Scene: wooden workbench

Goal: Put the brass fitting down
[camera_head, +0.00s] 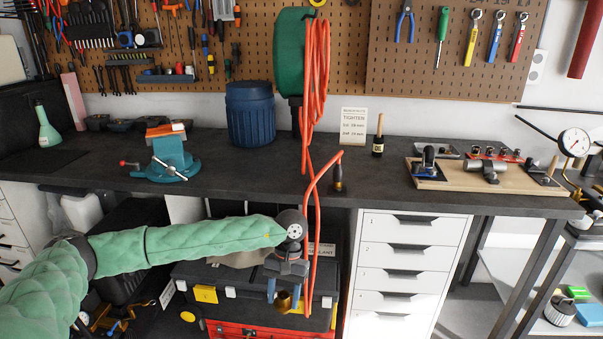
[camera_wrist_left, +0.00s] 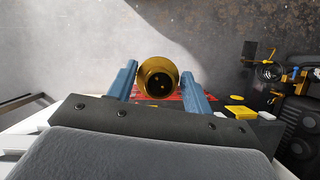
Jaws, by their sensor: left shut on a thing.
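The brass fitting (camera_head: 283,301) hangs between the fingers of my left gripper (camera_head: 284,290), below the benchtop level and in front of the black toolbox. In the left wrist view the fitting (camera_wrist_left: 158,78) shows as a round gold part with a dark opening, between two blue fingers (camera_wrist_left: 160,84). The left gripper is shut on it and points downward. My left arm comes in from the left in a green quilted sleeve. My right gripper is not in view.
The dark workbench (camera_head: 237,178) carries a teal vise (camera_head: 170,155), a blue drum (camera_head: 250,114) and a wooden fixture board (camera_head: 490,180). An orange hose (camera_head: 312,100) hangs over the bench's front edge beside my gripper. The bench middle has free room. A black toolbox (camera_head: 235,307) stands below.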

